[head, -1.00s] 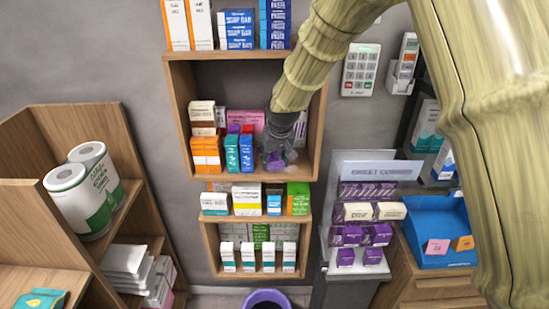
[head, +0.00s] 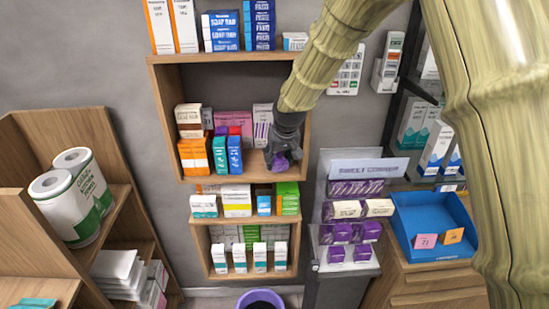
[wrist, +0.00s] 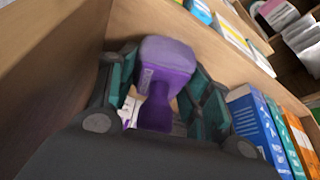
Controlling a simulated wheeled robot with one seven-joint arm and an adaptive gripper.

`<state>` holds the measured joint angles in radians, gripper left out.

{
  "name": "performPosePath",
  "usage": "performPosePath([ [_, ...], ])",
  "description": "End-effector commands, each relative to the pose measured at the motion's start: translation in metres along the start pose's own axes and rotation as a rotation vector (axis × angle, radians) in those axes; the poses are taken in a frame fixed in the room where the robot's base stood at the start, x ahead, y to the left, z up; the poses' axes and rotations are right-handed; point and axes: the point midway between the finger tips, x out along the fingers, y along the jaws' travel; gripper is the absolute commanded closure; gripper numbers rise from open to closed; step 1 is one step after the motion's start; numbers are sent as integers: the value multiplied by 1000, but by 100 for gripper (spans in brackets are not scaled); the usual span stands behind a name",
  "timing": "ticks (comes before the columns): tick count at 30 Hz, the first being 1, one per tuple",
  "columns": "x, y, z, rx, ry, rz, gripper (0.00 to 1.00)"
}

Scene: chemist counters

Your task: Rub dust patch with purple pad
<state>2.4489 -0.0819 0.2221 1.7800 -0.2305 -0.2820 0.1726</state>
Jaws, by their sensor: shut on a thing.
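My gripper (head: 282,153) reaches into the middle compartment of the wooden wall shelf (head: 229,61), at its right end. In the wrist view my gripper (wrist: 165,92) is shut on the purple pad (wrist: 167,58), which sits between its two dark green fingers. The pad also shows as a small purple spot (head: 281,163) under the gripper in the head view, close to the shelf board. Whether the pad touches the board I cannot tell. I cannot make out the dust patch in either view; the gripper and pad may hide it.
Blue boxes (wrist: 254,122) and orange boxes stand beside the gripper in the wrist view. The shelf's wooden side wall is close on the other side. More boxes stand on the boards below. A display rack (head: 350,205) stands right of the shelf.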

Motion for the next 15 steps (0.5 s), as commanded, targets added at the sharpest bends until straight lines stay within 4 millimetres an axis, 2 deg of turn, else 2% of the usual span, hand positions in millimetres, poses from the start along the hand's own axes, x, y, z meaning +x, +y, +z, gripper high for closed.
performPosePath([
  [10, -1, 25, 6, 3, 0, 1, 83],
  [15, 1, 31, 9, 7, -2, 5, 83],
])
